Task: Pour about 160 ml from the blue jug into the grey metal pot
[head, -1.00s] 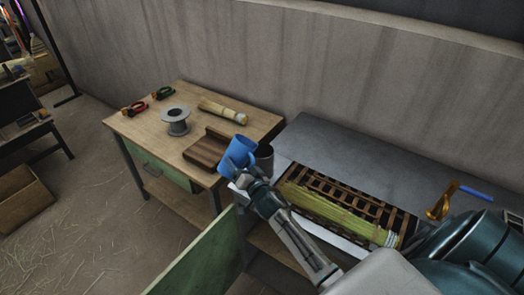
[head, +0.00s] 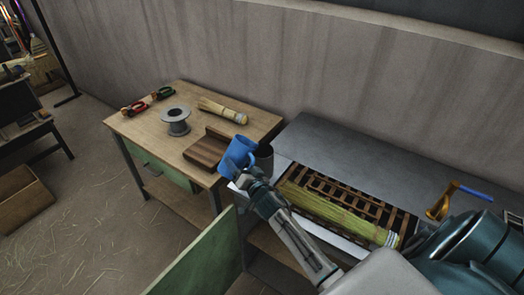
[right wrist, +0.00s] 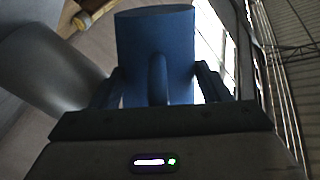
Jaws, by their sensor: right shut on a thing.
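The blue jug (head: 238,155) is in my right gripper (head: 254,178), raised at the near left corner of the grey bench and tilted in the head view. In the right wrist view the jug (right wrist: 156,45) stands between the two fingers, which are shut on its handle. The grey metal pot (head: 265,158) stands just right of and behind the jug, partly hidden by it. It also shows at the left of the right wrist view (right wrist: 50,75). I cannot see any liquid or the inside of the jug. My left gripper is not in view.
A straw bundle (head: 340,213) lies on the slatted tray right of the pot. A blue-handled tool (head: 474,192) lies at the right.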

